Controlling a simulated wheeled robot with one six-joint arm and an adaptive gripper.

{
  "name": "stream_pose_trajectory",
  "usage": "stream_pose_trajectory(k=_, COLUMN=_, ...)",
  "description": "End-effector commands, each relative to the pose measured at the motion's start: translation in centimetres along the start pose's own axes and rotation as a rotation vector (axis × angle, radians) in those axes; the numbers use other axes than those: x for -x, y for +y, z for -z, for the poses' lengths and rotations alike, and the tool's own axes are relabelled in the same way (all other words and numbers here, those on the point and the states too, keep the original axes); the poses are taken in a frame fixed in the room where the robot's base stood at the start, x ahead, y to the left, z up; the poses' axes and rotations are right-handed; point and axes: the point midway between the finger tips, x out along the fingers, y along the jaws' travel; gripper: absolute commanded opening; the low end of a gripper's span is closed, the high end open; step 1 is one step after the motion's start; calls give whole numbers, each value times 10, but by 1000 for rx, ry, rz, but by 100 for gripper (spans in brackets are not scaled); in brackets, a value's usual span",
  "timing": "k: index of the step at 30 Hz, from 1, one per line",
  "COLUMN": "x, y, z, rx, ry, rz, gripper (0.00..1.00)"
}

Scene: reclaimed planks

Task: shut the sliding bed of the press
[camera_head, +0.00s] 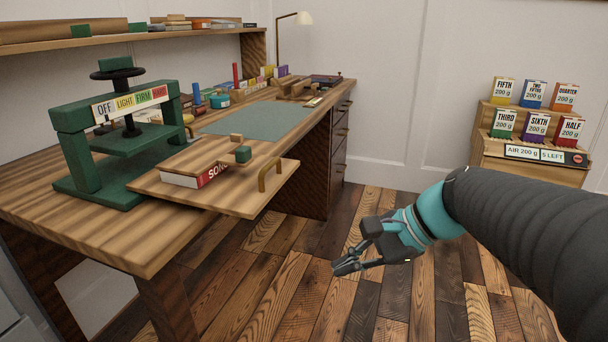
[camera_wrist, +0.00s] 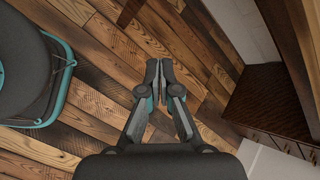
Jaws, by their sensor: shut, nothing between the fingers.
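A green press (camera_head: 112,140) with a black handwheel stands on the left of the wooden bench. Its sliding bed (camera_head: 225,199), a wooden board with a brass handle (camera_head: 270,176), is drawn out to the right and overhangs the bench's front edge. A book with a red spine (camera_head: 204,174) and a small block with a green end (camera_head: 242,154) are on the bed. My gripper (camera_head: 342,268) is shut and empty, in the air to the right of the bed and lower in the picture, apart from the handle. In the wrist view my gripper (camera_wrist: 160,66) points over the floor.
A green mat (camera_head: 258,120) and several small items lie on the bench behind the bed. A shelf rack with labelled boxes (camera_head: 534,122) stands at the right. Plank floor (camera_head: 290,240) is open between the bench and my arm.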

Motion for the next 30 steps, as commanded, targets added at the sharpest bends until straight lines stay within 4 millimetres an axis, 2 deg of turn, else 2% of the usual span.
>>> stream_pose_trajectory(k=2, x=1, y=-30, z=13, rx=-175, ry=-122, rz=75, gripper=0)
stream_pose_trajectory(k=6, x=17, y=-82, z=36, rx=-440, ry=-347, rz=201, gripper=0)
stream_pose_trajectory(k=9, x=32, y=-111, z=54, rx=-579, ry=-491, rz=272, gripper=0)
stream_pose_trajectory(k=12, x=47, y=-130, z=71, rx=-671, ry=-602, rz=323, gripper=0)
stream_pose_trajectory(k=16, x=60, y=-143, z=85, rx=-733, ry=-686, rz=361, gripper=0)
stream_pose_trajectory(k=20, x=62, y=-150, z=86, rx=-750, ry=-714, rz=371, gripper=0)
stream_pose_trajectory(k=23, x=54, y=-156, z=81, rx=-749, ry=-717, rz=369, gripper=0)
stream_pose_trajectory(k=30, x=24, y=-178, z=61, rx=-748, ry=-715, rz=368, gripper=0)
